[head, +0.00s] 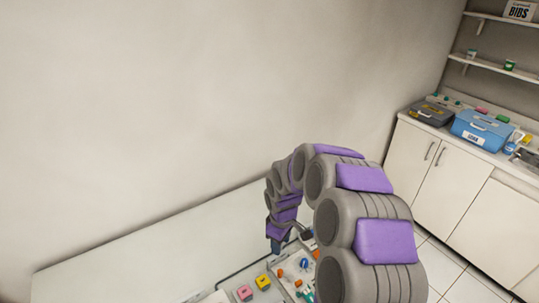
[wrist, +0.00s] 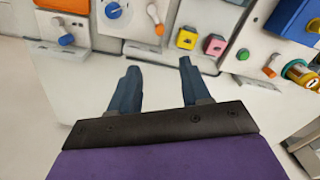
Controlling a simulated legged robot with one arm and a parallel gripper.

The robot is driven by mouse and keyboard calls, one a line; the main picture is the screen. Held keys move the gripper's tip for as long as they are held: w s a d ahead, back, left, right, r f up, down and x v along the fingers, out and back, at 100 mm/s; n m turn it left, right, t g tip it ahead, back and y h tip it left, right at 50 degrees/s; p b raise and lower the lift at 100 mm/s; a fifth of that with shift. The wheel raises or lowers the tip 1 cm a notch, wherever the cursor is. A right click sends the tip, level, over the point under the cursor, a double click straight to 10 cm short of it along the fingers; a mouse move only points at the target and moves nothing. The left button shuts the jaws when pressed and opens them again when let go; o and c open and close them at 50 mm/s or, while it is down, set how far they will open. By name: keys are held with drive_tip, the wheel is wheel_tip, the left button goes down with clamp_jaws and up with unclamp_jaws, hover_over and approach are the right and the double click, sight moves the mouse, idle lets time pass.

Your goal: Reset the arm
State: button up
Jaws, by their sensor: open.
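My arm (head: 360,178), grey with purple pads, arches from the lower right of the head view and bends down over the white bench. My gripper (wrist: 159,66) shows in the wrist view with its two dark blue fingers apart and nothing between them. In the head view my gripper (head: 278,244) is small and partly hidden by the arm, above the bench near a panel with small coloured parts.
A yellow block (head: 262,282) and a pink block (head: 244,292) sit on the panel below my gripper. The white bench (head: 130,268) is bare to the left. A blue case (head: 482,130) and a dark case (head: 432,113) stand on the right counter.

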drive_tip(key=s+d+r+m+b, duration=0.1)
drive_tip(key=s+d+r+m, duration=0.1)
drive_tip(key=s+r, duration=0.45)
drive_tip(key=s+d+r+m+g+b, duration=0.1)
drive_tip(key=s+d+r+m, duration=0.15)
drive_tip(key=s, duration=0.75)
drive_tip(key=s+d+r+m, duration=0.2)
drive_tip(key=s+r+m, duration=0.1)
drive_tip(key=s+r, duration=0.4)
drive_tip(key=s+f+m+b, duration=0.1)
drive_tip(key=s+m, duration=0.2)
drive_tip(key=s, duration=0.9)
drive_tip(key=shift+s+d+g, duration=0.3)
drive_tip(key=shift+d+g, duration=0.1)
drive_tip(key=shift+d, duration=0.05)
